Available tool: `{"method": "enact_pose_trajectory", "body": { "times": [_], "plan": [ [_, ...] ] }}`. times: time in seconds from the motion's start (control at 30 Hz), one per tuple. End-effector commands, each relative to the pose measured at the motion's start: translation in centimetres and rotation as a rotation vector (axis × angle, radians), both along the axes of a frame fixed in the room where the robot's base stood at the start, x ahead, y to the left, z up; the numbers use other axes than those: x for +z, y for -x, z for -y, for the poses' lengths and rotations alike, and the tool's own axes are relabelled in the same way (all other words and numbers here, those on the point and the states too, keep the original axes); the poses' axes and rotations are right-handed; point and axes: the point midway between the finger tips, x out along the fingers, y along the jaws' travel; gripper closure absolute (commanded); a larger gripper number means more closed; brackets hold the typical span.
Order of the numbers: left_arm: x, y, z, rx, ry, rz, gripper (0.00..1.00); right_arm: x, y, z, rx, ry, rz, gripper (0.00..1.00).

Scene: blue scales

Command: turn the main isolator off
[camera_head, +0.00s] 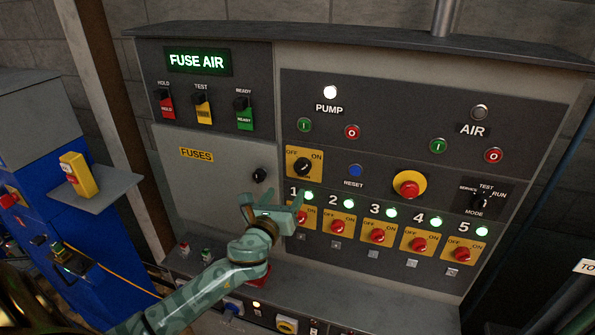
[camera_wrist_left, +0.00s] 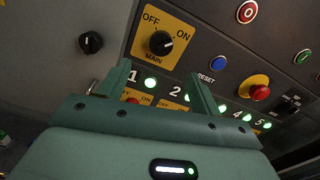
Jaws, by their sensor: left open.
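The main isolator (camera_head: 303,166) is a black rotary knob on a yellow plate marked OFF at left and ON at right, on the dark control panel. The left wrist view shows the same isolator (camera_wrist_left: 160,43), labelled MAIN, and its pale mark appears turned towards ON. My left gripper (camera_head: 271,204) is open and empty, below and a little left of the isolator in the head view. In the left wrist view its two fingers (camera_wrist_left: 158,72) stand apart, with the knob beyond and between their tips, apparently not touched. My right gripper is not in view.
A row of numbered red switches (camera_head: 377,235) with lit green lamps runs right of the gripper. A blue reset button (camera_head: 355,171) and red emergency knob (camera_head: 409,184) lie right of the isolator. A black knob (camera_head: 259,175) sits on the fuses door. A shelf (camera_head: 115,188) juts out at left.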

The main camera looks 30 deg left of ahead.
Motion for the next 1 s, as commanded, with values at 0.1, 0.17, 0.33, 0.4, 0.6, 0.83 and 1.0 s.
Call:
{"method": "enact_pose_trajectory", "body": {
  "times": [0.1, 0.17, 0.33, 0.4, 0.6, 0.83, 1.0],
  "plan": [
    [0.2, -3.2, -0.8, 0.001, 0.003, 0.003, 0.35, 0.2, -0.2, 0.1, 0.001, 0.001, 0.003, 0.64],
    [0.1, -4.7, -1.1, 0.001, 0.004, 0.003, 0.35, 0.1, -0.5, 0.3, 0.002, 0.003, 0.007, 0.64],
    [0.0, -8.1, -1.9, 0.000, 0.004, 0.001, 0.35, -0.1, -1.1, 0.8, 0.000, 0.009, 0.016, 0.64],
    [-0.1, -9.1, -2.1, 0.001, 0.004, 0.000, 0.35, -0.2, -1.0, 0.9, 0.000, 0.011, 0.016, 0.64],
    [0.0, -10.5, -2.5, -0.001, 0.005, -0.001, 0.35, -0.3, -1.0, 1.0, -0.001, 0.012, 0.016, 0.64],
    [0.0, -10.5, -2.5, -0.001, 0.005, -0.001, 0.35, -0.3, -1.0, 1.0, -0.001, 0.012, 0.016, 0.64],
    [0.0, -10.5, -2.5, -0.001, 0.005, -0.001, 0.74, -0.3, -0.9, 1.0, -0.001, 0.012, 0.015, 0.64]
  ]
}}
